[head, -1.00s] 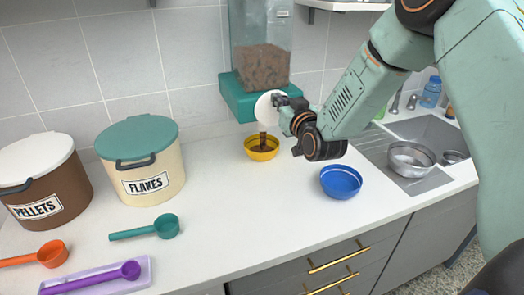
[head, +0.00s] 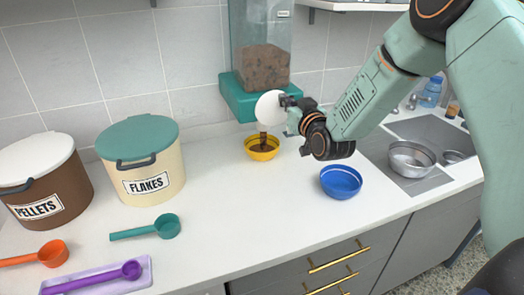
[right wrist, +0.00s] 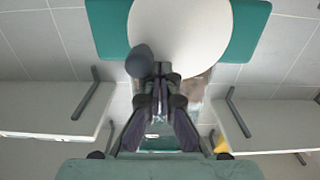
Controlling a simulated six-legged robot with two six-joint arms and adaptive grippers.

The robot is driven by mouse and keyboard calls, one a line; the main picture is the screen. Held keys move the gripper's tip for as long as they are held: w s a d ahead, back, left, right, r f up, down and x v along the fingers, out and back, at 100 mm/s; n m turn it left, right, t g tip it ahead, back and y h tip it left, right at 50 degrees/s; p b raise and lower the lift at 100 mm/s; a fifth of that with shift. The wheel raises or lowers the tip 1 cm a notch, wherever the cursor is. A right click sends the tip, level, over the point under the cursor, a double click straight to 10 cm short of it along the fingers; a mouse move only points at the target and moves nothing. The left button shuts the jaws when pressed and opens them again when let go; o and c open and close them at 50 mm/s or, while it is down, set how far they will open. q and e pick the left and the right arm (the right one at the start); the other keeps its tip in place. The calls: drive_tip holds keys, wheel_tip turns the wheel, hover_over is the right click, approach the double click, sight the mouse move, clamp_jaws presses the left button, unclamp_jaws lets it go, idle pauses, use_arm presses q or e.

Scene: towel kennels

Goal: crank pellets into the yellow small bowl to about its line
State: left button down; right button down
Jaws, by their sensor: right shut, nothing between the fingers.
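The yellow small bowl (head: 262,153) stands on the counter below the dispenser's white crank disc (head: 270,106). Brown pellets lie in the bowl, and a brown stream falls into it from above. The dispenser has a clear hopper (head: 262,67) holding brown pellets and a teal base (head: 240,100). My right gripper (head: 287,102) is shut with nothing between its fingers, right at the disc. In the right wrist view the shut fingers (right wrist: 160,85) reach the disc's lower edge, beside a dark round knob (right wrist: 139,62). The bowl's line cannot be made out. My left gripper is not in view.
A blue bowl (head: 341,181) stands right of the yellow one; a metal bowl (head: 408,160) sits by the sink. Pellets bin (head: 50,180), flakes bin (head: 142,165) and teal, orange and purple scoops are on the left. The middle counter is clear.

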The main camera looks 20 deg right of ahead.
drive_tip(key=shift+d+f, duration=0.1)
drive_tip(key=shift+f, duration=0.05)
drive_tip(key=shift+d+f, duration=0.2)
drive_tip(key=shift+d, duration=0.1)
drive_tip(key=shift+f, duration=0.1)
drive_tip(key=shift+s+d+f+b, duration=0.1)
drive_tip(key=shift+d+f+b, duration=0.15)
drive_tip(key=shift+b, duration=0.1)
drive_tip(key=shift+d, duration=0.1)
drive_tip(key=shift+f, duration=0.1)
drive_tip(key=shift+f, duration=0.1)
